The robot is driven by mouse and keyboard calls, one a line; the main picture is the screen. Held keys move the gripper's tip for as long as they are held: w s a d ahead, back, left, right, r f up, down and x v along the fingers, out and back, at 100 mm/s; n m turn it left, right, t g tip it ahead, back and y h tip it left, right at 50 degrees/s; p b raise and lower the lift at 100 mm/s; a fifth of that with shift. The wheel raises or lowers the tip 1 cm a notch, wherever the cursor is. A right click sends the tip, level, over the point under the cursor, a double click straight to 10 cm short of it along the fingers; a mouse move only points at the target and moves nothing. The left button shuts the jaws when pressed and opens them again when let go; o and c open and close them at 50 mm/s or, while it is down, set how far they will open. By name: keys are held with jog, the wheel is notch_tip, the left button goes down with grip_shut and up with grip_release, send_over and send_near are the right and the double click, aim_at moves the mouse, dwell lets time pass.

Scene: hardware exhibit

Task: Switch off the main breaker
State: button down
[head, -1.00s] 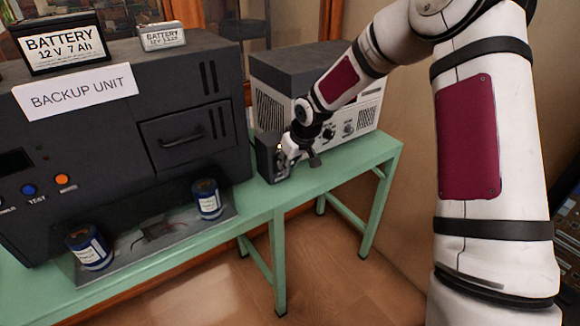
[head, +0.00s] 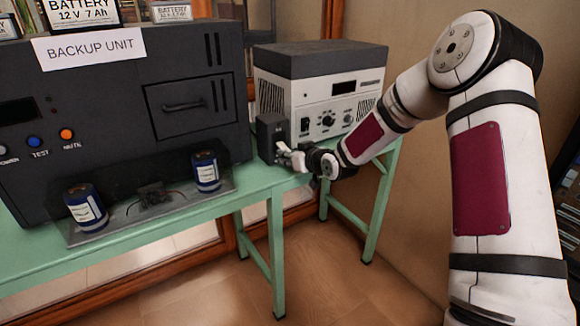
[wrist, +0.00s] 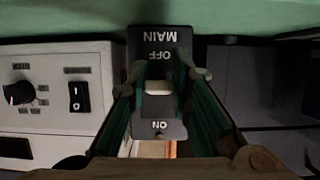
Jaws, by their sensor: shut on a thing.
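The main breaker (head: 268,136) is a small dark box on the green table, between the backup unit and the white-fronted unit. In the wrist view its black face plate (wrist: 158,40) appears upside down, with MAIN and OFF at the table side and ON at the other end. My gripper (head: 290,154) is at the front of the breaker. In the wrist view my gripper (wrist: 160,82) has its fingers on both sides of the pale switch lever (wrist: 160,88) and is shut on it. The fingers partly hide the lever, so its exact position is unclear.
The backup unit (head: 110,100) stands left of the breaker, with blue cans (head: 86,207) on a plate in front. The white-fronted unit (head: 325,102) with knobs stands close on the right. The green table (head: 235,205) has a free front edge.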

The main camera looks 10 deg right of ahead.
jog(key=shift+w+f+t+y+b, duration=0.2)
jog(key=shift+f+t+b, duration=0.3)
jog(key=shift+b, duration=0.6)
jog(key=shift+w+f+t+y+b, duration=0.25)
jog(key=shift+t+b, duration=0.45)
jog(key=shift+b, duration=0.4)
jog(key=shift+s, duration=0.1)
jog(key=c, duration=1.4)
grip_release()
jog(key=shift+a, duration=0.1)
jog(key=shift+c, duration=0.2)
jog(key=v, duration=1.2)
jog(key=shift+f, duration=0.2)
